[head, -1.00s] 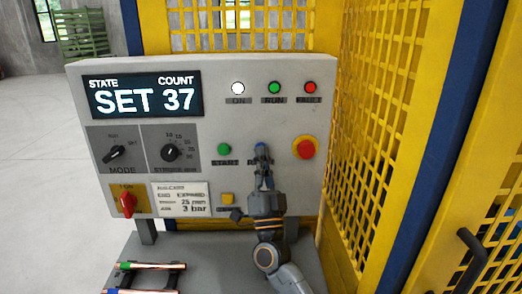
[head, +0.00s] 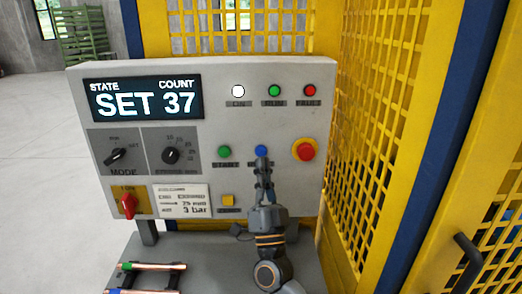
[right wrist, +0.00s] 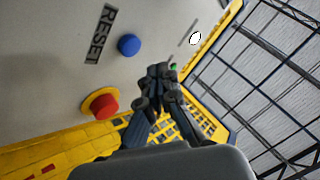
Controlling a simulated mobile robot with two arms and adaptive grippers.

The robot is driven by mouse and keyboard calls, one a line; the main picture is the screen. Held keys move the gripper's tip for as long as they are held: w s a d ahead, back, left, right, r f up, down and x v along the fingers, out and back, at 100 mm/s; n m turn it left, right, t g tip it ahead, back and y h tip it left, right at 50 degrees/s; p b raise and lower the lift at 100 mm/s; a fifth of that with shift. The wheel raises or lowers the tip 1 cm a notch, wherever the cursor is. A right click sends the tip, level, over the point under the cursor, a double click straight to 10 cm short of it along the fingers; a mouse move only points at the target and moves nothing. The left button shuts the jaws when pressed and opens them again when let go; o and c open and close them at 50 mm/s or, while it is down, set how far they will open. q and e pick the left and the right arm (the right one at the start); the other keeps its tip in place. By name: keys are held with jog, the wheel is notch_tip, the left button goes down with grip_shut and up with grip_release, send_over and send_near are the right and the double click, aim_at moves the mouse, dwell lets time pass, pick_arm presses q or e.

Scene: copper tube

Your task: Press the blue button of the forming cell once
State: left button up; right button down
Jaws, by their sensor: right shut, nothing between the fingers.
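The blue button (head: 261,150) sits on the grey control panel (head: 235,115), between a green button and a red stop button. It also shows in the right wrist view (right wrist: 129,45), beside the label RESET, uncovered. My right gripper (head: 263,163) is shut and empty. In the head view its tips are just below the blue button. In the right wrist view the gripper (right wrist: 158,72) points past the button, and no contact with it shows. The display (head: 144,98) reads SET 37. My left gripper is not in view.
The red stop button (head: 305,149) on its yellow ring is close to the right. The green button (head: 224,151) is to the left and a yellow button (head: 228,200) is below. Yellow mesh fencing (head: 375,120) stands to the right. Copper tubes (head: 150,266) lie on a rack at lower left.

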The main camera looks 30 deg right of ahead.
jog(key=shift+s+a, duration=0.35)
jog(key=shift+s, duration=0.25)
jog(key=shift+s+a, duration=0.35)
jog(key=shift+s, duration=0.2)
jog(key=shift+f, duration=0.1)
